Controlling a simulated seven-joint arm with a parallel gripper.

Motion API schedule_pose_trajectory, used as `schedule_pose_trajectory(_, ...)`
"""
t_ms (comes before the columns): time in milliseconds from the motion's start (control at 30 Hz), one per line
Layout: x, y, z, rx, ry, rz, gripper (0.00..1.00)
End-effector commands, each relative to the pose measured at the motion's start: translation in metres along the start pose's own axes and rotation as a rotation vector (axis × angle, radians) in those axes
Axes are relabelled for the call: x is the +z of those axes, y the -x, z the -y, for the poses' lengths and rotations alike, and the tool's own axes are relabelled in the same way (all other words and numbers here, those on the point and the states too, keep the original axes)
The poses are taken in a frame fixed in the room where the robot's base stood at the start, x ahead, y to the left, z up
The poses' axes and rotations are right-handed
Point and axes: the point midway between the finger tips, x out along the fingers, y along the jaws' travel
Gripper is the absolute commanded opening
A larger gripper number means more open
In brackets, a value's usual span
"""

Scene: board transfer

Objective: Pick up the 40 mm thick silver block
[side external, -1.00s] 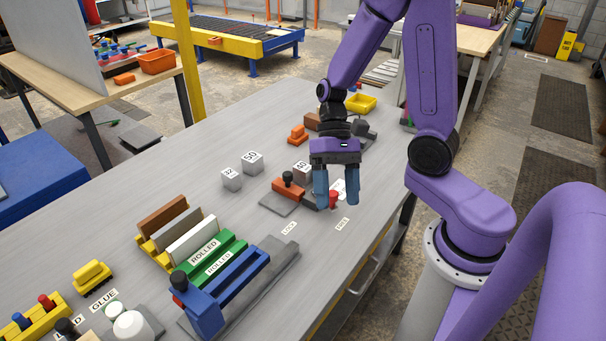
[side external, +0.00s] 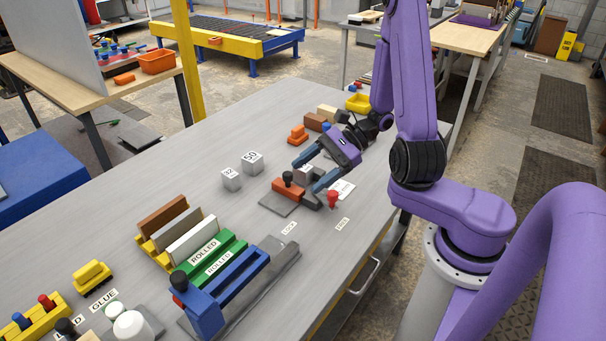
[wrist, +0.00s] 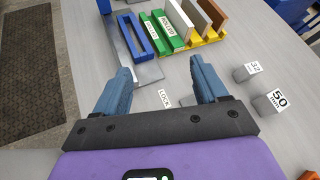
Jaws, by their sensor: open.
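The silver block marked 40 is mostly hidden behind my gripper; a small grey part (side external: 303,173) shows between the fingers in the side view. My gripper (side external: 305,177) is open and tilted, its blue fingers pointing down-left. I cannot tell whether the fingers are beside the block or above it. In the wrist view my gripper (wrist: 160,86) has nothing visible between its fingers, and the 40 block is not seen. The silver blocks marked 32 (side external: 231,180) and 50 (side external: 252,162) stand to the left; they also show at the right of the wrist view.
An orange-red clamp piece with a black knob (side external: 287,187) sits on a grey plate close to the fingertips. A red knob (side external: 332,199) stands nearby. A blue frame fixture (side external: 229,295) and green ROLLED pieces (side external: 204,251) lie nearer the camera. Table between blocks and fixtures is clear.

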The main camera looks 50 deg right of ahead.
Motion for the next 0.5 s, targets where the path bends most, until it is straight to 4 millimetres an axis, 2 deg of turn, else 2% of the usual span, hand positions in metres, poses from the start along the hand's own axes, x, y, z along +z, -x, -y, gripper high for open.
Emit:
schedule_pose_trajectory(300,-0.039,0.03,0.013,-0.376,-0.286,-0.024,0.72)
schedule_pose_trajectory(500,-0.066,0.054,0.007,-0.612,-0.454,-0.039,0.72)
